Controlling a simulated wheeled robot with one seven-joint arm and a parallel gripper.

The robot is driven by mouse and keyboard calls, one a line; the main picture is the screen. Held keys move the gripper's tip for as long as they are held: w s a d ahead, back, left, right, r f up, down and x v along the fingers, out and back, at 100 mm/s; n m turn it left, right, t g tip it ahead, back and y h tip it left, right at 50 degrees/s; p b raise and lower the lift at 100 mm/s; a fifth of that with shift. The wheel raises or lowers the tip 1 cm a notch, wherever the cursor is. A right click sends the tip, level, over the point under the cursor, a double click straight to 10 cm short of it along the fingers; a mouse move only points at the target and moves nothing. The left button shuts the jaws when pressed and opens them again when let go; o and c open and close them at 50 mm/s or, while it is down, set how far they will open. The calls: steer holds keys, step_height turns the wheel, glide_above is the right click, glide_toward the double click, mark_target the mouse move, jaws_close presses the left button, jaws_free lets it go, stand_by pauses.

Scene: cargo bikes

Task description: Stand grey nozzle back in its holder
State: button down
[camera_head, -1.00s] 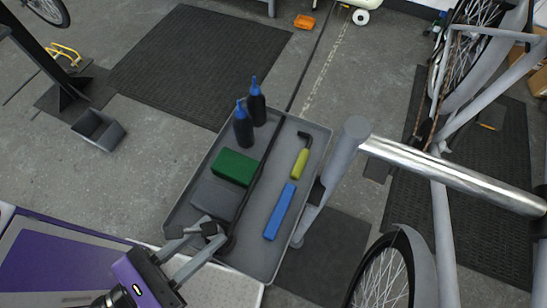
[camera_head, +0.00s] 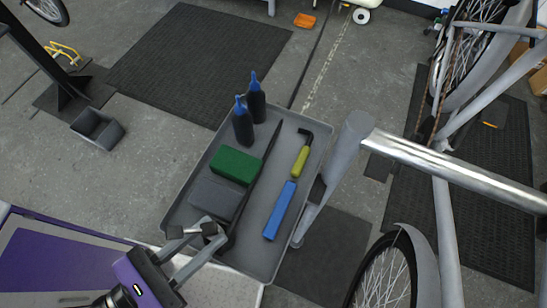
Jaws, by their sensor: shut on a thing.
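A long, thin dark-grey piece, which looks like the nozzle (camera_head: 257,171), slants across the grey tray (camera_head: 318,150), from beside my fingertips up to a narrow tip near the bottles. My gripper (camera_head: 197,231) is at the tray's lower left, shut on the nozzle's lower end. The fingertips partly hide the grip, and I cannot tell how high the nozzle is above the tray. No holder can be clearly told. A dark-grey open box (camera_head: 97,127) stands on the floor at left.
The tray holds two dark bottles (camera_head: 243,126) with blue tips, a green block (camera_head: 235,166), a grey block (camera_head: 214,199), a blue bar (camera_head: 280,210) and a yellow-handled tool (camera_head: 300,160). A bike frame (camera_head: 450,172) stands close on the right. A purple panel (camera_head: 60,265) lies lower left.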

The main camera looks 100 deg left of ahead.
steer(key=c, duration=1.1)
jaws_free()
steer(key=shift+o, duration=0.5)
steer(key=b+v, duration=0.3)
steer(key=v, duration=0.7)
steer(key=shift+b, duration=0.35)
